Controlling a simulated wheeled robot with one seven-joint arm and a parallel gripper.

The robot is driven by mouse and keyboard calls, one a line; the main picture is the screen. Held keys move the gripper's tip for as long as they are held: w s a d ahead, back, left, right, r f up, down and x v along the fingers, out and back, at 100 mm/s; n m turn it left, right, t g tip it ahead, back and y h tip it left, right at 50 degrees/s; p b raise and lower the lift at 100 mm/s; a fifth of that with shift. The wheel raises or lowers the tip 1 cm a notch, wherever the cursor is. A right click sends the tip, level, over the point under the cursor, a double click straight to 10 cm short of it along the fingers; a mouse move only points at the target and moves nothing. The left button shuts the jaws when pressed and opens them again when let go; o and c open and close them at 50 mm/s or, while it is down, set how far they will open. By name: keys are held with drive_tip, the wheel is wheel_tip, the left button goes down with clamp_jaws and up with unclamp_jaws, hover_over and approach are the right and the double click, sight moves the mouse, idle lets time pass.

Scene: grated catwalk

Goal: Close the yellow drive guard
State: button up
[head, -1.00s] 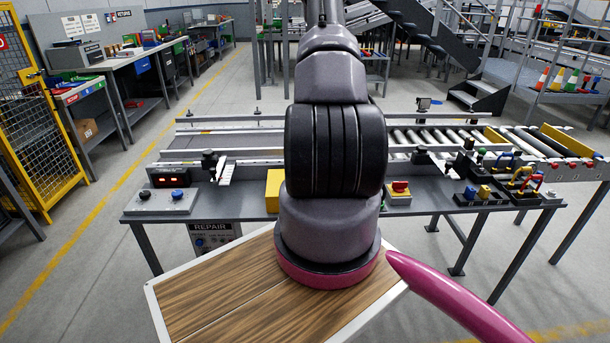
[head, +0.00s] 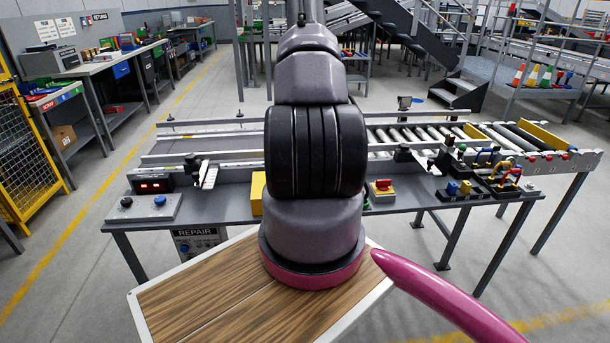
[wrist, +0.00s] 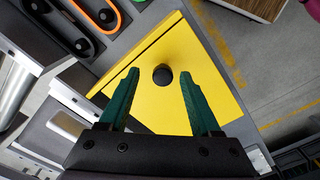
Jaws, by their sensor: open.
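The yellow drive guard (wrist: 190,62) is a flat yellow panel with a black round knob (wrist: 162,74), seen in the wrist view. Orange belts on dark pulleys (wrist: 84,22) lie uncovered beside its upper left edge. My gripper (wrist: 160,80) is open, with one green finger on each side of the knob and a gap on both sides. I cannot tell how far the fingertips are above the panel. In the head view only a yellow sliver of the guard (head: 257,192) shows left of my arm, which hides the gripper and the rest.
The grey bench (head: 225,205) carries a control box with two buttons (head: 143,206) at left. A roller conveyor (head: 420,137) runs behind.

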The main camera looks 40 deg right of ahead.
wheel_tip(320, 180, up, 10)
drive_tip(key=shift+f, duration=0.15)
idle(0.6)
drive_tip(key=w+a+r+m+t, duration=0.1)
drive_tip(key=a+r+m+t, duration=0.1)
drive_tip(key=a+r, duration=0.85)
drive_tip(key=w+a+r+m+t, duration=0.15)
drive_tip(key=a+r, duration=0.55)
drive_tip(key=r, duration=0.7)
drive_tip(key=s+a+r+m+t+y, duration=0.2)
drive_tip(key=s+a+r+m+t, duration=0.1)
drive_tip(key=s+a+r, duration=1)
drive_tip(key=s+a, duration=0.2)
drive_tip(key=a, duration=0.1)
drive_tip(key=shift+a+t, duration=0.15)
drive_tip(key=shift+t, duration=0.2)
drive_tip(key=shift+r, duration=0.1)
